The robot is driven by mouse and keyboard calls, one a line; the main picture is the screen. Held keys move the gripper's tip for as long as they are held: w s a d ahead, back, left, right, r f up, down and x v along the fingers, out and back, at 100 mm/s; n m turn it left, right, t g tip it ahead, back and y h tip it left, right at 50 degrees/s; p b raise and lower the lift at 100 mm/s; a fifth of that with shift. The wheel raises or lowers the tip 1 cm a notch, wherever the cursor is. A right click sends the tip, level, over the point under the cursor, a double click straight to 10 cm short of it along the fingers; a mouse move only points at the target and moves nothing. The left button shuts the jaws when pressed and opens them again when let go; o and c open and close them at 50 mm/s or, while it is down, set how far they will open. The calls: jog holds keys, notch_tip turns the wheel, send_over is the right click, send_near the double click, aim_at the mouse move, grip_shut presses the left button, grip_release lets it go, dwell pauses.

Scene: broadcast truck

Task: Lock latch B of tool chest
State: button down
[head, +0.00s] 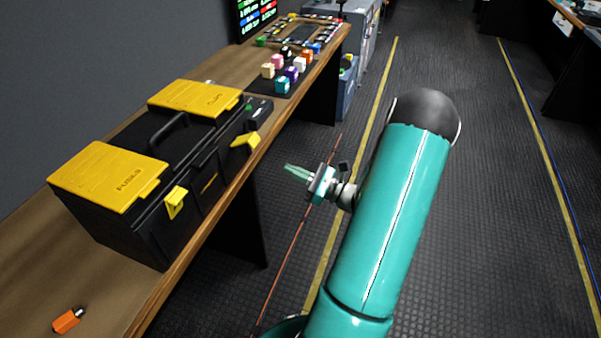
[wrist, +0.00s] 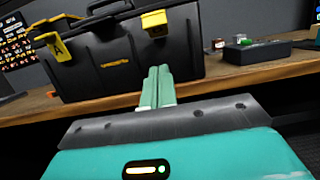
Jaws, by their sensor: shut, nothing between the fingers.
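The black tool chest (head: 150,230) with yellow lids stands on the wooden bench; its front also shows in the wrist view (wrist: 110,75). The near yellow latch (head: 175,203) hangs tilted on the front; in the wrist view this left latch (wrist: 60,47) bears a mark like an A. The far yellow latch (head: 245,142) sticks outward from the front; it is the right one in the wrist view (wrist: 154,24), and I cannot read a letter on it. My gripper (head: 297,171) is shut and empty, out over the aisle, apart from the chest; its fingers (wrist: 157,88) point toward the chest front.
The bench edge (wrist: 250,78) runs below the chest front. A black box with a green button (head: 258,110) sits just beyond the chest. Several coloured cubes (head: 282,86) stand farther back. An orange item (head: 67,320) lies at the near end. The aisle floor (head: 480,180) is clear.

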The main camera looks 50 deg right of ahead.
aim_at(245, 143)
jog(key=w+a+r, duration=0.2)
jog(key=w+r, duration=0.3)
jog(key=w, duration=0.2)
jog(key=shift+a, duration=0.15)
jog(key=shift+f, duration=0.1)
jog(key=shift+r+g, duration=0.35)
jog(key=shift+g, duration=0.05)
